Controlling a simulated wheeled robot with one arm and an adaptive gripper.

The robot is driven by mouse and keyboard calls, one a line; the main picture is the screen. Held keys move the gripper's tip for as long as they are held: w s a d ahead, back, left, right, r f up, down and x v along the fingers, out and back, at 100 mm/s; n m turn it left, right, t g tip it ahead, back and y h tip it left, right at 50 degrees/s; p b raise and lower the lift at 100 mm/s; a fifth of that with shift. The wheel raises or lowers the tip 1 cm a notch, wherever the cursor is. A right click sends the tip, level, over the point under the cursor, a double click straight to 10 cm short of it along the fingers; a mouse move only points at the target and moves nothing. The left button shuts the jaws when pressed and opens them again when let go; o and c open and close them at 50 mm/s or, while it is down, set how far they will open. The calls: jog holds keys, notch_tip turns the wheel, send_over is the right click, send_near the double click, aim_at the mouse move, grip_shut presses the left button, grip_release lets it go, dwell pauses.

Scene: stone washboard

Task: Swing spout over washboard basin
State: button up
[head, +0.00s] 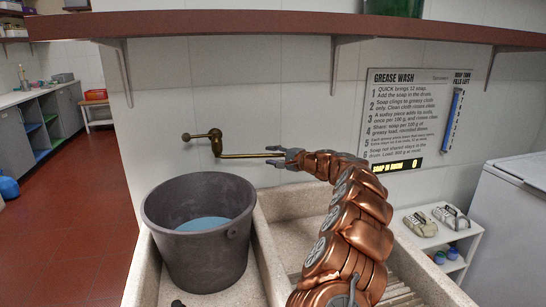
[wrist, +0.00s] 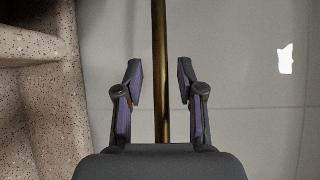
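The brass spout (head: 245,156) comes off a wall tap (head: 207,136) and runs to the right, roughly level, along the tiled wall. Its far end is hidden by my gripper. My gripper (head: 275,157) is at the right part of the spout. In the wrist view the spout (wrist: 160,50) passes between the two open fingers (wrist: 160,78), with a gap on each side. The washboard basin (head: 293,203) is the stone basin on the right, with ridges (head: 403,293) at its front right. My arm covers much of it.
A dark bucket (head: 175,250) with blue liquid (head: 203,224) stands in the left basin, below the tap. A stone divider (head: 268,255) parts the basins. A brown shelf (head: 250,24) runs above. A sign (head: 415,115) hangs right, over a small white rack (head: 440,240).

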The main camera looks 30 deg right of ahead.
grip_shut()
jog(key=shift+a+b, duration=0.1)
jog(key=shift+b, duration=0.2)
dwell(0.3)
